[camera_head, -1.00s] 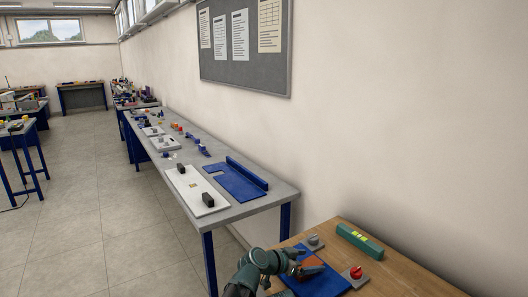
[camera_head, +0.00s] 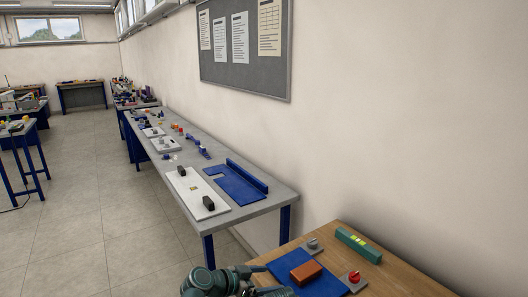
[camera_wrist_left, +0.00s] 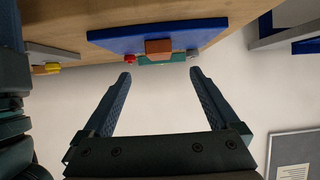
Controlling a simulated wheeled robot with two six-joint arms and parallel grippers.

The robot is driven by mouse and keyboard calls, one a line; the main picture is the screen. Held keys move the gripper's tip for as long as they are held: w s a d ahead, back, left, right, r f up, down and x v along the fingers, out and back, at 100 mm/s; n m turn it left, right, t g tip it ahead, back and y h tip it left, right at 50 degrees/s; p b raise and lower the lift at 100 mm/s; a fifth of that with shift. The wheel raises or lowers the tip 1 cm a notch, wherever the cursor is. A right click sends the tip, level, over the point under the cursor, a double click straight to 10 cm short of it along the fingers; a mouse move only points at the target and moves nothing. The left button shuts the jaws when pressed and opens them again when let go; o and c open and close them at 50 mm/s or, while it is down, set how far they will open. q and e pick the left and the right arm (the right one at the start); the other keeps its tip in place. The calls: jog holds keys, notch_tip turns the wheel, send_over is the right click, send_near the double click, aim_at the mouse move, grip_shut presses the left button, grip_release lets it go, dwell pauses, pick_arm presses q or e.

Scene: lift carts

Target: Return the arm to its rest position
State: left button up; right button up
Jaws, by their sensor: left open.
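My left gripper (camera_wrist_left: 160,77) is open and empty in the left wrist view, with both fingers spread apart. In the head view my left arm is low at the bottom edge, and the gripper is partly cut off there. It is in front of and left of the orange-brown block (camera_head: 306,272). The block lies on the blue board (camera_head: 322,287) on the wooden table and also shows in the left wrist view (camera_wrist_left: 159,46). The gripper is apart from the block. My right gripper is not in view.
On the wooden table (camera_head: 398,279) are a red knob (camera_head: 354,278) on a grey plate, a grey knob (camera_head: 312,244) and a green level (camera_head: 358,245). A long grey bench (camera_head: 254,205) with a white board and a blue tray stands behind, along the wall.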

pick_arm(q)
jog(key=shift+s+d+m+b, duration=0.2)
jog(key=shift+s+m+b, duration=0.1)
dwell(0.4)
